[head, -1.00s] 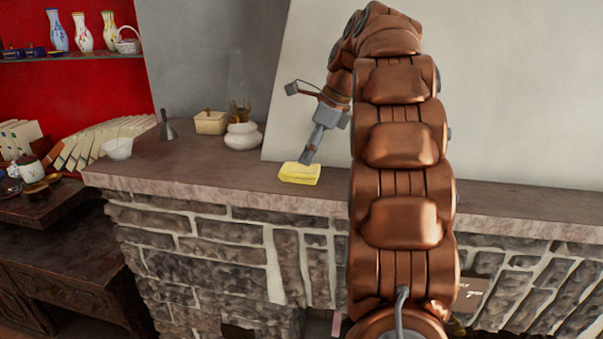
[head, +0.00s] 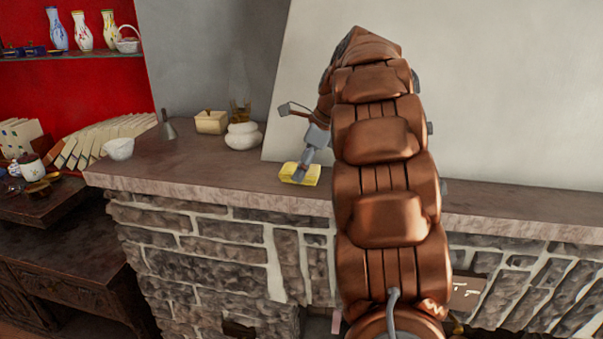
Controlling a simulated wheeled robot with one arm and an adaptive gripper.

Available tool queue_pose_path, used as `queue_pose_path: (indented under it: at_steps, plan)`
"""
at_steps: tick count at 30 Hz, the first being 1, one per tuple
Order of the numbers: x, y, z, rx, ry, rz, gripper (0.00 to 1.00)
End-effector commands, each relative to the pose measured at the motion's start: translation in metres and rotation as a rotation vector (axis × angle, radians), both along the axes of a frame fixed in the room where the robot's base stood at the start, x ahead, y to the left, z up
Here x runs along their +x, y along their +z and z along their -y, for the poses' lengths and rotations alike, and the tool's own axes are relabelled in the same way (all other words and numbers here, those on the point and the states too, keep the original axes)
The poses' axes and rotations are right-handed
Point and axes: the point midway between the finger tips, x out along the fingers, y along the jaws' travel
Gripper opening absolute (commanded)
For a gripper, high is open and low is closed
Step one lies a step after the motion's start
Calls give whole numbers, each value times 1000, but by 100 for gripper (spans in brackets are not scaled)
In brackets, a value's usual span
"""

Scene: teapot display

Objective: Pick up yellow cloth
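The yellow cloth (head: 311,177) lies folded on the stone mantel shelf (head: 210,182), near its front edge. My gripper (head: 299,177) points down at the cloth, and its tip overlaps the cloth's left and middle part in the head view. The tip appears to be at or just above the cloth; I cannot tell whether it touches. The fingers are small and seen from one side, so their opening does not show. The gripper hides part of the cloth.
A pale panel (head: 500,90) rises behind the cloth. The shelf just left of the cloth is clear.

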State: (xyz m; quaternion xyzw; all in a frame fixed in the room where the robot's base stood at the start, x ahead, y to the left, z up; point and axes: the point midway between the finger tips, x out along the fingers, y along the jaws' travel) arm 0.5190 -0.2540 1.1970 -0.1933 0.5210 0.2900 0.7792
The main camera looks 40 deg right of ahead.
Motion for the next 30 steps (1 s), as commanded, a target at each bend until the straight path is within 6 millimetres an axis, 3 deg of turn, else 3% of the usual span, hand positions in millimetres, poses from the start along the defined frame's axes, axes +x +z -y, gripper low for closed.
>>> queue_pose_path:
  at_steps: [1,12,23,30]
  plan:
    - [0,0,0,0,0,0,71]
    - [0,0,0,0,0,0,35]
    - [1,5,0,-2,1,3,34]
    - [1,28,1,-2,1,5,34]
